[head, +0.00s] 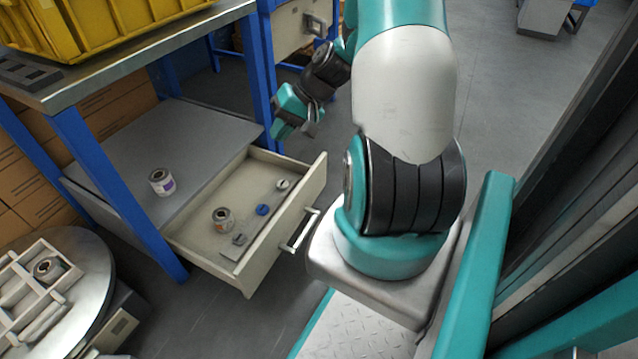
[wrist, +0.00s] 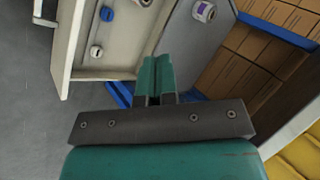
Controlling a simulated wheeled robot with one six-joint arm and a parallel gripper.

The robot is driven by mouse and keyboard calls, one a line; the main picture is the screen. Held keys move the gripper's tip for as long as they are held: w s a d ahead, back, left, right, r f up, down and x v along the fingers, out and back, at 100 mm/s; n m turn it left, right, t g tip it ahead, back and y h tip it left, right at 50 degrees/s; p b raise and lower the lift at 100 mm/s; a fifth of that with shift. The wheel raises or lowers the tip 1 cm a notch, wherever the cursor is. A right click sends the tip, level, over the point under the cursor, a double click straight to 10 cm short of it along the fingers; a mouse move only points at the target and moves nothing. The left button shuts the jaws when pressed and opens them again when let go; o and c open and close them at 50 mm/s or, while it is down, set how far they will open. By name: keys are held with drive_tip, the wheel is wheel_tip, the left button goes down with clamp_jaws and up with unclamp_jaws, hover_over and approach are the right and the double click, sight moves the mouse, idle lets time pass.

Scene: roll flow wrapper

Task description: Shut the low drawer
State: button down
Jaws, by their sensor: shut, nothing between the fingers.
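The low drawer (head: 262,238) is pulled out from under the lower shelf of the blue-legged bench, and its front with a bar handle (head: 301,231) faces right. Inside it lie a small roll (head: 223,219), a blue cap (head: 262,210), a white ring (head: 283,184) and a flat grey piece (head: 240,239). My gripper (head: 307,124) is beyond the drawer's far front corner, apart from the handle. In the wrist view the fingers (wrist: 156,75) are shut and empty, with the drawer (wrist: 103,50) to their upper left.
A labelled roll (head: 161,182) stands on the lower shelf (head: 190,135). A yellow crate (head: 110,25) is on the bench top. A blue bench leg (head: 262,75) stands near my gripper. A round table (head: 85,250) with a divided tray is at left. Floor before the drawer is partly clear.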

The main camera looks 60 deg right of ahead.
drive_tip(key=s+d+f+m+t+h+b, duration=0.35)
drive_tip(key=s+d+f+m, duration=0.55)
drive_tip(key=s+d+f, duration=0.6)
drive_tip(key=b, duration=0.8)
approach(312, 177)
drive_tip(key=shift+h, duration=0.45)
drive_tip(key=x, duration=0.4)
drive_tip(key=a+x, duration=0.1)
drive_tip(key=x, duration=0.1)
drive_tip(key=shift+s+f, duration=0.4)
drive_tip(key=shift+w+r, duration=0.2)
drive_tip(key=shift+w, duration=0.4)
